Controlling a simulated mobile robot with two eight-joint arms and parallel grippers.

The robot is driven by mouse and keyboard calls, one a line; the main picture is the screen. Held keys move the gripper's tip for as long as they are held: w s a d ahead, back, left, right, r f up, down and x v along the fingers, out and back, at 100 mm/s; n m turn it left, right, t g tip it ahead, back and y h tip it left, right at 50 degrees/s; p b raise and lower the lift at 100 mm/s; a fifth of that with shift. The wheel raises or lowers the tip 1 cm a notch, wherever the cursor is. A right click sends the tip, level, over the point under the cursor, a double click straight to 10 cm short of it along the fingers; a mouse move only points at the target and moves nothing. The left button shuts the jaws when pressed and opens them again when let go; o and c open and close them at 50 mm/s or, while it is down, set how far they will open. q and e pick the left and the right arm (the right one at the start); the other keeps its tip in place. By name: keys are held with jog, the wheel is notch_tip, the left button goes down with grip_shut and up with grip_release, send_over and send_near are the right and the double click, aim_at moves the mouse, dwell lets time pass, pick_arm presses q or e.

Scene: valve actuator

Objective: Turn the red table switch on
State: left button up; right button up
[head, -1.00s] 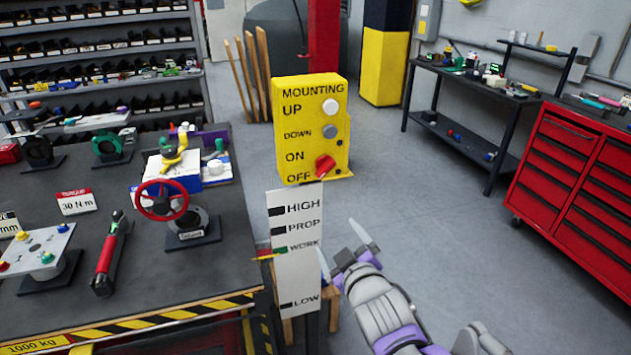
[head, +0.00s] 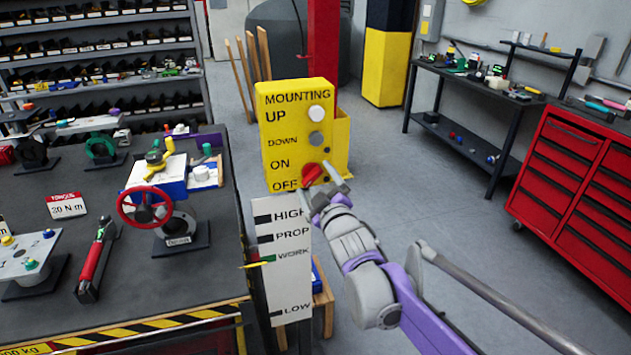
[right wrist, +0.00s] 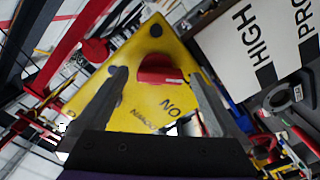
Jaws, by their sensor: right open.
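The red switch (head: 312,174) is a knob low on the right side of the yellow control box (head: 280,128), beside the ON and OFF labels. My right gripper (head: 325,183) is open at the knob, its fingers partly in front of the knob's lower right. In the right wrist view the red switch (right wrist: 158,76) shows between the two spread fingertips of the right gripper (right wrist: 160,85), with the yellow plate (right wrist: 145,105) behind it. I cannot tell whether a finger touches the knob. My left gripper is not in view.
A white board (head: 288,285) marked HIGH, PROP, WORK, LOW hangs below the box. The dark workbench (head: 150,285) at left carries a red handwheel (head: 146,207). A red tool cabinet (head: 570,180) stands at right. The floor between is clear.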

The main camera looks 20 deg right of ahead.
jog(key=shift+w, duration=0.25)
jog(key=c, duration=1.3)
